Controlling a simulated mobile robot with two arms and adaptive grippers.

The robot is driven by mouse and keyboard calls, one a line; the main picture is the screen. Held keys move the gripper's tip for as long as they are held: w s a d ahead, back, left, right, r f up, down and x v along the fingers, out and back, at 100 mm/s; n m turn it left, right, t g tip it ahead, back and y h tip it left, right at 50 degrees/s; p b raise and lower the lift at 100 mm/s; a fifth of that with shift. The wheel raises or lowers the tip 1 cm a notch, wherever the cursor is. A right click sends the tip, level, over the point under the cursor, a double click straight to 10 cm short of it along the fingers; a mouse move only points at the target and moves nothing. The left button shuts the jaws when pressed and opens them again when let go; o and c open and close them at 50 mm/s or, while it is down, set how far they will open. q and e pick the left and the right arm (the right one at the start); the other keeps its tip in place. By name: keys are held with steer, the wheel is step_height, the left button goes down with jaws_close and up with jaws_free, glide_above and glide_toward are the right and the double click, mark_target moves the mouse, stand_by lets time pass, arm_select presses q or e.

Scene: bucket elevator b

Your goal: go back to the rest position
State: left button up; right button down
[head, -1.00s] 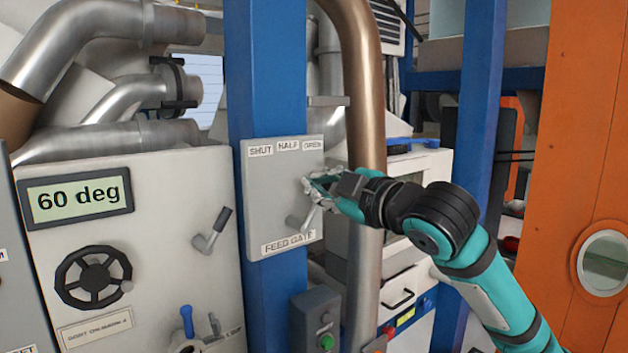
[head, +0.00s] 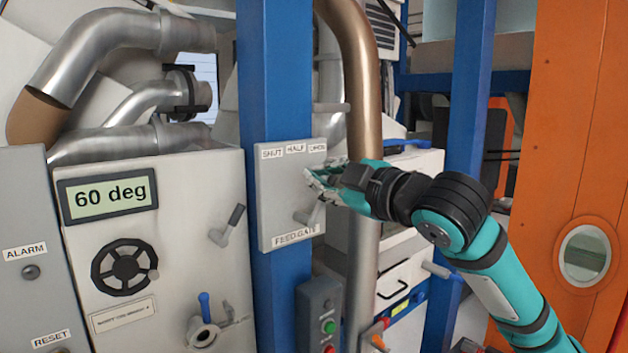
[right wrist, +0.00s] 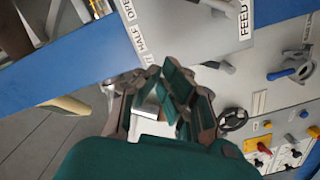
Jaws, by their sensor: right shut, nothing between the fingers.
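My right gripper (head: 318,183) is shut and empty. It is in front of the right edge of the grey FEED GATE panel (head: 275,208), below the SHUT, HALF and OPEN labels. The panel's lever (head: 308,214) is just below the fingers; I cannot tell whether they touch it. In the right wrist view, the gripper fingers (right wrist: 168,92) are close together, with part of the FEED GATE panel (right wrist: 205,38) behind them. My left gripper is not in view.
A blue post (head: 265,90) carries the panel, and a brown and steel pipe (head: 362,110) runs close behind my right gripper. A button box (head: 320,310) is below. At left is a cabinet with a 60 deg display (head: 110,195) and a black handwheel (head: 124,266).

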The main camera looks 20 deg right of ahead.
steer(key=s+d+b, duration=0.2)
steer(key=s+d, duration=0.1)
steer(key=s, duration=0.2)
steer(key=a+f+m+g+h, duration=0.25)
steer(key=f+m+g, duration=0.35)
steer(key=f, duration=2.8)
steer(key=s+d+f+m+g+h, duration=0.1)
steer(key=s+f+m+g+h, duration=0.4)
steer(key=s+f, duration=1.9)
step_height(320, 180, down, 32)
steer(key=s+m+g+y+b, duration=0.1)
steer(key=s+g+y+b, duration=0.1)
steer(key=s+g+b, duration=0.15)
arm_select(q)
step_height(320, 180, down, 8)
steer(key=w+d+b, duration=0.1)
steer(key=b, duration=0.1)
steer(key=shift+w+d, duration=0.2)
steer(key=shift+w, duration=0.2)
arm_select(e)
steer(key=s+d+f+g, duration=0.1)
steer(key=s+d+f, duration=0.2)
steer(key=s+f, duration=1.2)
steer(key=shift+f, duration=0.65)
